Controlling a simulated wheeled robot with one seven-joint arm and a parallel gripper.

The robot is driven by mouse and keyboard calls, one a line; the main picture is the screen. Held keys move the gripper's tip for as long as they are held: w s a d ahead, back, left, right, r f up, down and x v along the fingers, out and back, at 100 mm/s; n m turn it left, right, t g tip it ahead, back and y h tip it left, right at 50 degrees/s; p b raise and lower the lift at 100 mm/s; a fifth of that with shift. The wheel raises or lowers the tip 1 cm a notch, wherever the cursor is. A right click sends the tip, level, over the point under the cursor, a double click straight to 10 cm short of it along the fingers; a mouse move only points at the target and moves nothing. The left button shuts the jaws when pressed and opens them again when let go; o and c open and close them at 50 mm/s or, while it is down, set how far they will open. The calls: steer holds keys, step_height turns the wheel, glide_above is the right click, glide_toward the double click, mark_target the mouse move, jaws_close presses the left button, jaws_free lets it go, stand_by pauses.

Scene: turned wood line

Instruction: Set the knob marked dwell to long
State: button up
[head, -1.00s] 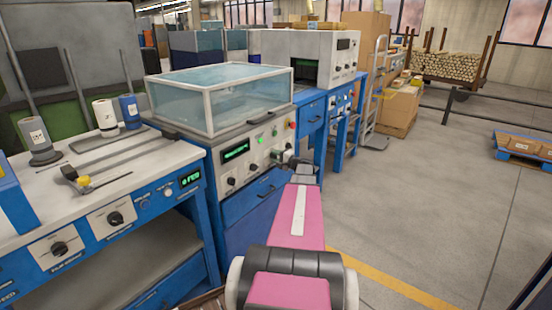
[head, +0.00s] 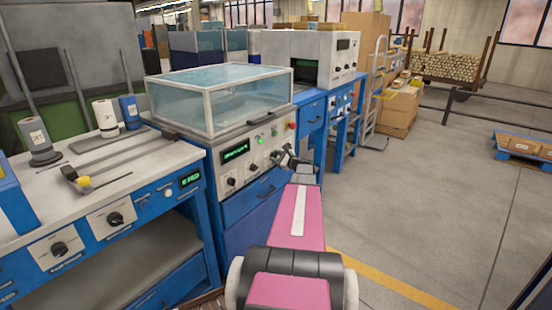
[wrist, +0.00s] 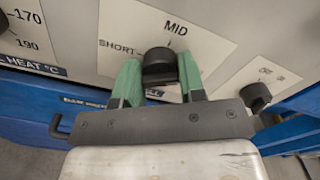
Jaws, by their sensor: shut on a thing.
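The black knob (wrist: 159,62) in the wrist view sits on a white plate marked SHORT at its left and MID above it. No LONG mark shows and the word dwell is not readable; my gripper covers the area below and right. My gripper (wrist: 160,78) has its two green fingers shut on the knob's sides. In the head view my gripper (head: 288,158) is against the right part of the machine's white front panel (head: 232,167), and hides the held knob there. I cannot tell exactly where the knob's pointer stands.
A smaller black knob (wrist: 256,97) is close to the right of my gripper, and a HEAT °C dial (wrist: 5,22) is at the left. A clear-covered tank (head: 220,98) tops the machine. A blue drawer (head: 255,197) lies below the panel.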

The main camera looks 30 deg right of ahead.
steer(key=m, duration=0.6)
steer(key=shift+f, duration=0.1)
steer(key=shift+m, duration=0.4)
steer(key=o, duration=0.9)
steer(key=v, duration=1.1)
